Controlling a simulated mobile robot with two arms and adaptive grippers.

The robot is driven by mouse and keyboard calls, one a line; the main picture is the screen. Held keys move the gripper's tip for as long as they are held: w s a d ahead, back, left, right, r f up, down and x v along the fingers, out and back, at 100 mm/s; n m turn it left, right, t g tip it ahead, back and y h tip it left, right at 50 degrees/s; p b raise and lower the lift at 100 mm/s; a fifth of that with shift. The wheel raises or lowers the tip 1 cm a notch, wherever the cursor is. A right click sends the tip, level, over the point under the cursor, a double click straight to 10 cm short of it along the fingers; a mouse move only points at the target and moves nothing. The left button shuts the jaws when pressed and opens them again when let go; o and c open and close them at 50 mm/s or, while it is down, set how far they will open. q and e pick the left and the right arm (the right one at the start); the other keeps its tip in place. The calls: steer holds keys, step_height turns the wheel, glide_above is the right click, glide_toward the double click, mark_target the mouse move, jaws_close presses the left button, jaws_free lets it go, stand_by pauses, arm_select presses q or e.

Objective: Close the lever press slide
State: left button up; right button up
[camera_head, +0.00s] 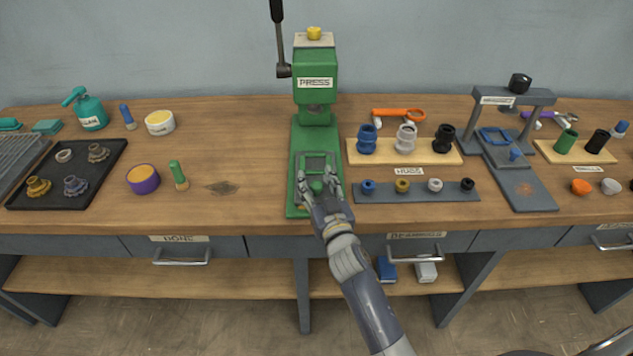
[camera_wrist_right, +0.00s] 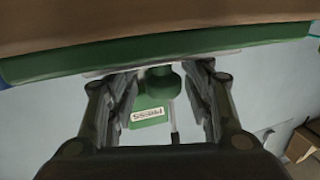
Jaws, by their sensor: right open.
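The green lever press (camera_head: 315,80) stands upright at the back of the bench, with its black-handled lever (camera_head: 279,40) raised at its left. Its green base (camera_head: 298,165) reaches toward the front edge, and a green slide (camera_head: 314,164) with a knob lies out on the front part. My right gripper (camera_head: 318,180) is open, low over the front of the slide, its fingers on either side of the knob. I cannot tell whether they touch it. The right wrist view shows the open fingers (camera_wrist_right: 160,105) with the press head (camera_wrist_right: 150,112) between them, upside down. My left gripper is not in view.
To the right lie a board of hubs (camera_head: 357,158) and a grey bearing strip (camera_head: 415,196). A grey gantry fixture (camera_head: 515,98) stands further right. To the left are a purple tub (camera_head: 143,180), a green-handled tool (camera_head: 178,174) and a black tray (camera_head: 75,195).

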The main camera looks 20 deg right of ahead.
steer(key=shift+s+a, duration=0.1)
steer(key=shift+s, duration=0.05)
steer(key=s, duration=1.1)
steer(key=shift+s, duration=0.4)
